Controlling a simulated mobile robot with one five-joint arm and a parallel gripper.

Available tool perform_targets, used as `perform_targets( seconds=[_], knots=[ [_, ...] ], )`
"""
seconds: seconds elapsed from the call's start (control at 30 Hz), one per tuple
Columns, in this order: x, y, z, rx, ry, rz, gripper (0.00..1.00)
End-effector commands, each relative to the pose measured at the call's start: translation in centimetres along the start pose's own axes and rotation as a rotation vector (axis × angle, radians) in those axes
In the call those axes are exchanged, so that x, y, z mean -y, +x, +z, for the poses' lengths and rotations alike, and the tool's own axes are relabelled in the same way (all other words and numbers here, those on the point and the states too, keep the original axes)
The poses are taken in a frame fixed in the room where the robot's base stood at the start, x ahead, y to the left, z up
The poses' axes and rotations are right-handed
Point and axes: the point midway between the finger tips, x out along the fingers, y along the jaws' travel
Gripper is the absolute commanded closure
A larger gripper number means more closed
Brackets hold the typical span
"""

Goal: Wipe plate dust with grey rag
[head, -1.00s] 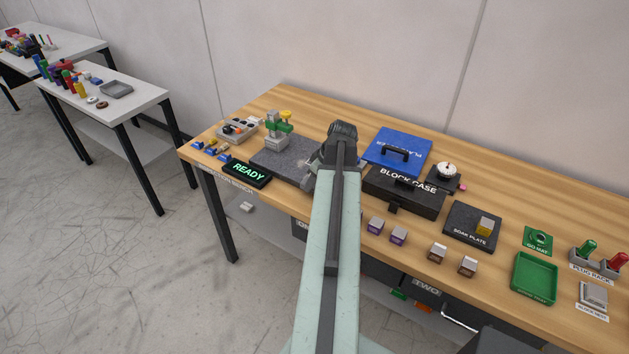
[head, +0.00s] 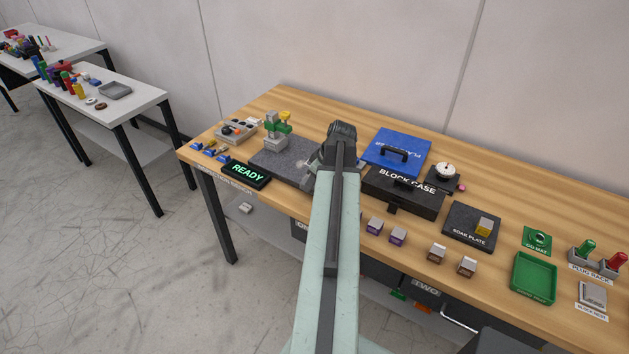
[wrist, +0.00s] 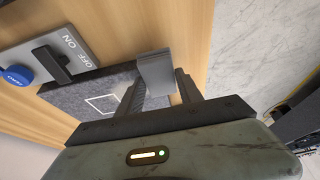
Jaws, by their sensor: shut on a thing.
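The grey granite plate (head: 268,150) lies on the left part of the wooden bench. My arm reaches over its right end and hides part of it. A pale patch (head: 302,163), perhaps dust, shows near that end. In the wrist view, the speckled plate (wrist: 70,97) has a pale square outline on it. My gripper (wrist: 160,84) is shut on a grey folded piece, the grey rag (wrist: 155,70), at the plate's edge. I cannot tell whether the rag touches the plate. In the head view, my gripper (head: 314,175) is mostly hidden by my arm.
A grey stand with green and yellow parts (head: 278,130) is on the plate's far side. The READY display (head: 247,174) is in front. The black block case (head: 405,192) and blue planner (head: 396,150) are to the right. A switch panel (wrist: 62,55) shows beside the plate.

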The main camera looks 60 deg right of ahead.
Motion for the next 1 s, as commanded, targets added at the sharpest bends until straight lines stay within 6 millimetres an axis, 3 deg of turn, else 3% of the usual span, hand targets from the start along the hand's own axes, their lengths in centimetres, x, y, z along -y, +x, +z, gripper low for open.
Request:
perform_targets(
  seconds=[0.2, 0.37, 0.67, 0.87, 1.0],
  knots=[
    [-1.8, -0.1, -0.1, 0.0, 0.001, 0.001, 0.9],
    [-1.4, -0.1, 0.0, 0.0, 0.0, 0.0, 0.9],
    [0.9, 0.2, 0.1, 0.0, -0.001, -0.001, 0.9],
    [0.5, 0.2, 0.1, 0.002, 0.0, -0.001, 0.9],
    [-0.8, 0.1, 0.0, 0.002, 0.001, 0.0, 0.9]
  ],
)
